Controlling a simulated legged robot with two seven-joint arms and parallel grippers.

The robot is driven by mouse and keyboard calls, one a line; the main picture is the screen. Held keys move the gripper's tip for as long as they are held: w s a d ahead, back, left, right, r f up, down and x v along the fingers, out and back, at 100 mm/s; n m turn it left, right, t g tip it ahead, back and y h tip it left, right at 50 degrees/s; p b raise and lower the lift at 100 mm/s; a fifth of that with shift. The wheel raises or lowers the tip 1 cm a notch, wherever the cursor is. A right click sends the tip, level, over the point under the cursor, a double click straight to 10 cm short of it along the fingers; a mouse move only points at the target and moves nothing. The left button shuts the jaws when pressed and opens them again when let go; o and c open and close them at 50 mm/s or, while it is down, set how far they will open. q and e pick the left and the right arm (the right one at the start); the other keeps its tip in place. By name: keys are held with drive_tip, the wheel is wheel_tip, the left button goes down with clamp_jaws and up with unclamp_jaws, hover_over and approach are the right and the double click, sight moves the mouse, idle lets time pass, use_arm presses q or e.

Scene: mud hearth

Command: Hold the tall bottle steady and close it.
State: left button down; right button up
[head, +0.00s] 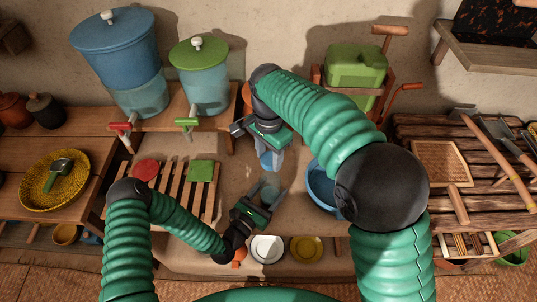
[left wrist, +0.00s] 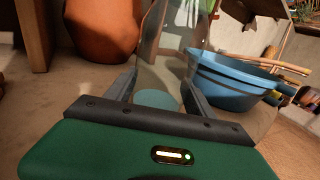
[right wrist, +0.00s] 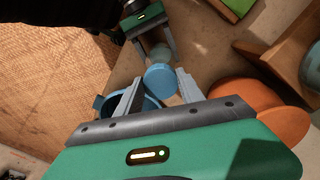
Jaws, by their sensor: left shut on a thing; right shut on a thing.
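The tall bottle is clear and pale, and stands between the fingers of my left gripper (head: 268,196) in the head view. Its glass fills the upper middle of the left wrist view (left wrist: 172,55), with a blue-green disc low inside the outline. My left gripper is shut on it. My right gripper (head: 268,150) is above, shut on a small blue cap (head: 266,160). The cap shows as a round blue disc between its fingers in the right wrist view (right wrist: 160,77). I cannot tell whether the cap touches the bottle's mouth.
A blue basin (head: 322,187) stands close to the right, partly behind my right arm. A slatted rack (head: 172,185) with a red and a green piece lies left. White (head: 267,248) and yellow (head: 306,249) bowls sit in front. Two water dispensers (head: 205,80) stand behind.

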sight(270, 184)
drive_tip(key=shift+f, duration=0.9)
drive_tip(key=shift+f, duration=0.55)
drive_tip(key=m, duration=0.6)
drive_tip(key=shift+w+a+m, duration=0.1)
drive_tip(key=shift+m, duration=0.2)
drive_tip(key=o, duration=1.3)
